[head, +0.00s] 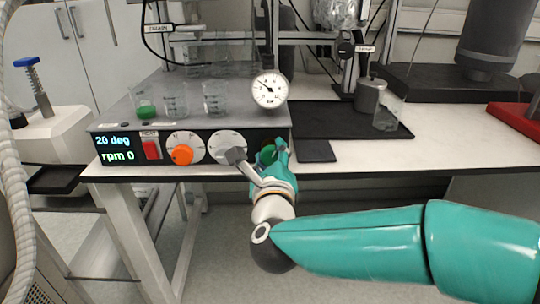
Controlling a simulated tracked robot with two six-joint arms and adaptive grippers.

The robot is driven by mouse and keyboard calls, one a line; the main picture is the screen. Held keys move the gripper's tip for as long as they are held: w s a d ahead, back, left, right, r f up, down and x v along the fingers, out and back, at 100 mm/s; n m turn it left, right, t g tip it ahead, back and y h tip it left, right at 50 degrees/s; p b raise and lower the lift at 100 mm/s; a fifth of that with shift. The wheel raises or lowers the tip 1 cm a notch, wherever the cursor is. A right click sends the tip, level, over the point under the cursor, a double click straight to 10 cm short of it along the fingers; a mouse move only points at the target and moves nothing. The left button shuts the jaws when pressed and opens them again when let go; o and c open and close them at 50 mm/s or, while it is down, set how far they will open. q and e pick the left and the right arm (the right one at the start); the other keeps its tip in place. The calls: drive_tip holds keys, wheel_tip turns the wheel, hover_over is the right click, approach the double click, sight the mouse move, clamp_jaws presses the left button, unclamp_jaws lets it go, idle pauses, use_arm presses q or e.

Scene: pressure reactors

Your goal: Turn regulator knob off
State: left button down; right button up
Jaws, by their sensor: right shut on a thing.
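A control box (110,131) with a dark front panel stands at the table's front edge. Its display reads "20 deg" and "rpm 0". An orange knob (182,154) sits on a white dial, and a second white dial (226,139) is right of it. A dark green round part (267,154), seemingly a knob, is at the panel's right end. My right gripper (269,157) is shut at this green part, which it partly hides. A grey bar crosses in front of the second dial; I cannot tell what it belongs to. My left gripper is out of view.
A red switch (151,149) is left of the orange knob. A round pressure gauge (269,90) stands above the box, and glass beakers (215,99) stand on it. A dark mat (330,121) lies to the right.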

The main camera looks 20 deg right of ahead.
drive_tip(key=shift+a+f+n, duration=0.1)
drive_tip(key=shift+f+n, duration=0.05)
drive_tip(key=shift+n, duration=2.25)
drive_tip(key=n, duration=0.5)
drive_tip(key=shift+n+p, duration=0.3)
drive_tip(key=shift+p, duration=0.1)
drive_tip(key=n+p, duration=0.2)
drive_tip(key=n, duration=0.4)
drive_tip(key=shift+f, duration=0.1)
drive_tip(key=n+p, duration=0.1)
drive_tip(key=n, duration=0.2)
drive_tip(key=shift+n+p, duration=0.3)
drive_tip(key=shift+p, duration=0.05)
drive_tip(key=shift+f+n+p, duration=0.1)
drive_tip(key=shift+n+p, duration=0.4)
drive_tip(key=shift+n, duration=0.7)
